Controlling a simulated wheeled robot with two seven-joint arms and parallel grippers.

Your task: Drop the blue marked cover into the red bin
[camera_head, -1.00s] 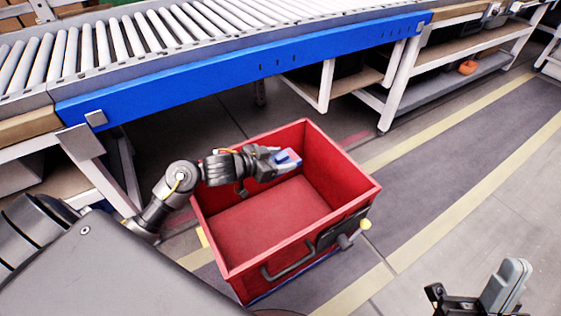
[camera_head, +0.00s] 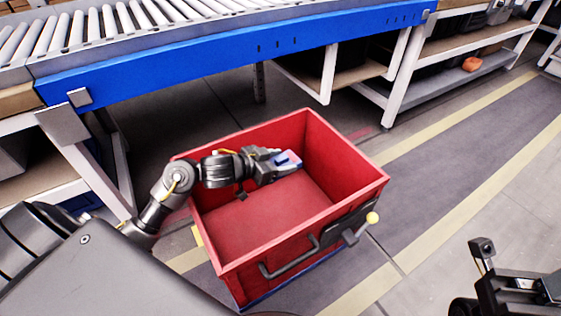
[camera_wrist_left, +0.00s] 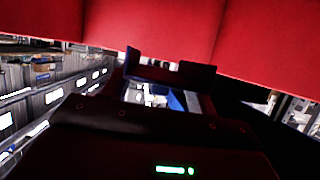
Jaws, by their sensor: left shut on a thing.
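The red bin (camera_head: 345,215) stands on the floor in the middle of the head view, its open top facing me and its inside looking empty. My left gripper (camera_head: 284,160) reaches in from the left over the bin's opening. It is shut on a small white cover with a blue mark (camera_head: 291,157), held near the bin's far side; I cannot tell its exact height. In the left wrist view the blue and white cover (camera_wrist_left: 177,100) shows between the dark fingers, with the red bin wall (camera_wrist_left: 150,30) beyond.
A roller conveyor with a blue side rail (camera_head: 230,55) runs across the back. White-framed shelves (camera_head: 470,40) stand at the back right. The floor right of the bin, with yellow stripes (camera_head: 440,140), is clear. A handle (camera_head: 290,263) sticks out from the bin's front.

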